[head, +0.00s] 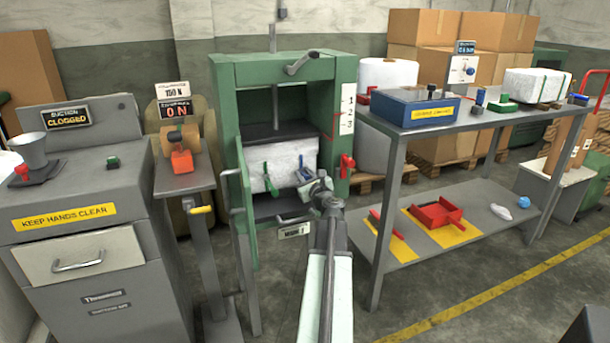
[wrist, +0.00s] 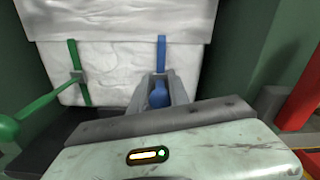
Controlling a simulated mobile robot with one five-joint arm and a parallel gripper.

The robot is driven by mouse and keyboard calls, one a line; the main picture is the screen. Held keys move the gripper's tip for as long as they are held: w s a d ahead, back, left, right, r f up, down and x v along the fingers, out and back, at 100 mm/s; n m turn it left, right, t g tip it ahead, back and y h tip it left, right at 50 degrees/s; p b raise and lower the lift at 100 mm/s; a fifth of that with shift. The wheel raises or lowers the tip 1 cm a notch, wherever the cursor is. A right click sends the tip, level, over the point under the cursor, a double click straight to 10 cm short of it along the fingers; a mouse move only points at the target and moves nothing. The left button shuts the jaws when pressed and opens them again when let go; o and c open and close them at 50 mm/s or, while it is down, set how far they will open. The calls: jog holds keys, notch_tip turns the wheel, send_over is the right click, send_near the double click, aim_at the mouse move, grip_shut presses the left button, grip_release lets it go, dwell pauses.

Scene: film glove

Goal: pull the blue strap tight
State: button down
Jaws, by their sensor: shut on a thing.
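The blue strap (wrist: 161,52) runs down the front of a white bale (wrist: 120,70) in the wrist view. My gripper (wrist: 155,88) is shut on a blue piece (wrist: 159,95) at the strap's lower end. In the head view my gripper (head: 318,186) reaches into the green press (head: 228,110), in front of the white bale (head: 270,160). Most of the blue strap is hidden there behind my gripper. A green strap (wrist: 80,60) with a green handle (wrist: 12,128) is to the left on the bale.
The press's open door (head: 245,240) stands to the left of my arm. A red handle (head: 346,166) is on the press's right post.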

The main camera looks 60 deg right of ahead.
jog(key=shift+s, duration=0.1)
jog(key=v, duration=0.5)
jog(key=shift+s+a, duration=0.1)
jog(key=shift+s, duration=0.1)
jog(key=c, duration=1.2)
grip_release()
jog(key=shift+w, duration=0.1)
